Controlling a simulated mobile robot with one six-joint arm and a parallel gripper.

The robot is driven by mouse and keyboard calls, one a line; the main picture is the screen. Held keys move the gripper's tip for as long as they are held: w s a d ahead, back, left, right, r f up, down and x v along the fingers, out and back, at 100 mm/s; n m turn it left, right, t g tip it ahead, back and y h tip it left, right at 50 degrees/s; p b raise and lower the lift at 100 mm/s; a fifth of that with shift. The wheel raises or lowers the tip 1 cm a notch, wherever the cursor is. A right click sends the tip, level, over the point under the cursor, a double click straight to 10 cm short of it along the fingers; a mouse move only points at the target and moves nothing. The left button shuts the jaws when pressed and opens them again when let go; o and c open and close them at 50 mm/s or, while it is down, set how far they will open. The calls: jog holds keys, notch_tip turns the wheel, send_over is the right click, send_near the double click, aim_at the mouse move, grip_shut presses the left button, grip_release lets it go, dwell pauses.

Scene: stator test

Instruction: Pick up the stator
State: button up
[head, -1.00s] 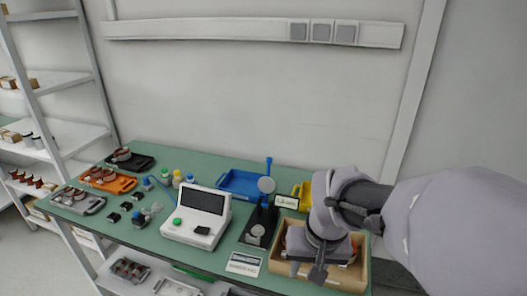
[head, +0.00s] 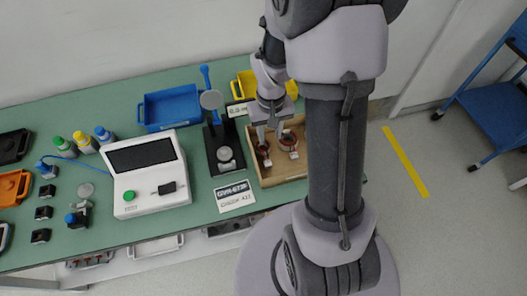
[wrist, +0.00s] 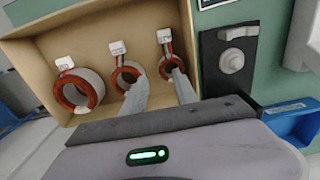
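Three stators, copper-red rings with grey bodies and white tags, are in a cardboard box (wrist: 25,50) in the wrist view: a larger left stator (wrist: 70,95), a middle stator (wrist: 118,76) and a right stator (wrist: 166,66). My gripper (wrist: 158,76) is open, its two fingers apart. In the wrist view one fingertip overlaps the middle stator and the other overlaps the right stator; contact cannot be told. In the head view my gripper (head: 270,136) reaches down over the box (head: 272,181). Two stators show there; the arm hides part of the box.
On the green table (head: 100,225), left of the box, stand a black stand with a round plate (head: 224,160), a white device with a screen (head: 150,198) and a blue bin (head: 172,106). A yellow bin (head: 244,80) is behind. A blue cart (head: 492,110) stands right.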

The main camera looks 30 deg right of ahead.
aim_at(265, 153)
notch_tip(265, 153, down, 5)
jog(key=b, duration=0.2)
jog(key=shift+w+f+b, duration=0.15)
jog(key=shift+f+b, duration=0.05)
jog(key=shift+b, duration=0.2)
jog(key=shift+r, duration=0.15)
jog(key=shift+c, duration=0.2)
grip_shut()
dwell(0.6)
